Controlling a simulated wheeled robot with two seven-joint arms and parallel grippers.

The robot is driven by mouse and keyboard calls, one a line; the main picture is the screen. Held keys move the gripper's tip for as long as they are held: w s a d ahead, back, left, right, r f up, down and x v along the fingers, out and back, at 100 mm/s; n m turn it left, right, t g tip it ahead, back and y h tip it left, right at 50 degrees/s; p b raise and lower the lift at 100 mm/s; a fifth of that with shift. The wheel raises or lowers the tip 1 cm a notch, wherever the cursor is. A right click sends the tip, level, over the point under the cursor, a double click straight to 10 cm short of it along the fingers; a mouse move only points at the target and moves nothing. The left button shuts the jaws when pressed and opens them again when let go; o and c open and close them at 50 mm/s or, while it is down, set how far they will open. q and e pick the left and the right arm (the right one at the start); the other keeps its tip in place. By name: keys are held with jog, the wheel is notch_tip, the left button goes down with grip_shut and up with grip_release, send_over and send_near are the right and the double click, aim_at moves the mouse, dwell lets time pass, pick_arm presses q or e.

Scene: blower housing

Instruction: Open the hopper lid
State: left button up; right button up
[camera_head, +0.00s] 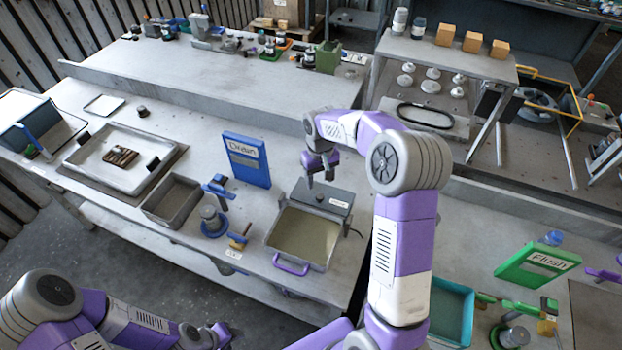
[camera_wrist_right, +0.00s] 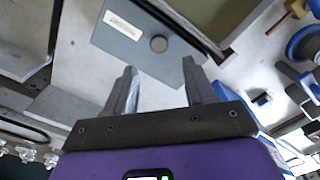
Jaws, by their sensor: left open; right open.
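A grey panel with a white label and a round knob (camera_head: 340,204) lies at the back of an open-topped, pale-floored box (camera_head: 303,238) on the bench. I cannot tell for certain whether this panel is the hopper lid. The panel also shows in the right wrist view (camera_wrist_right: 125,32), its knob in front of the fingers. My right gripper (camera_head: 320,179) is open and empty above the panel's back left side; its fingers also show in the wrist view (camera_wrist_right: 160,68). My left gripper (camera_head: 218,334) is low at the bottom left, away from the box, open.
A blue "Drawn" sign (camera_head: 247,160) stands left of the panel. A blue clamp-like tool (camera_head: 213,222) and a grey bin (camera_head: 173,200) are to the left. A purple handle (camera_head: 290,266) is at the box's front. A green "Flush" sign (camera_head: 537,266) stands right.

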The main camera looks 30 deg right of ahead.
aim_at(320, 196)
jog(key=f, duration=0.4)
jog(key=s+f, duration=0.1)
jog(key=f, duration=0.1)
jog(key=shift+f, duration=0.35)
jog(key=shift+w, duration=0.1)
grip_shut()
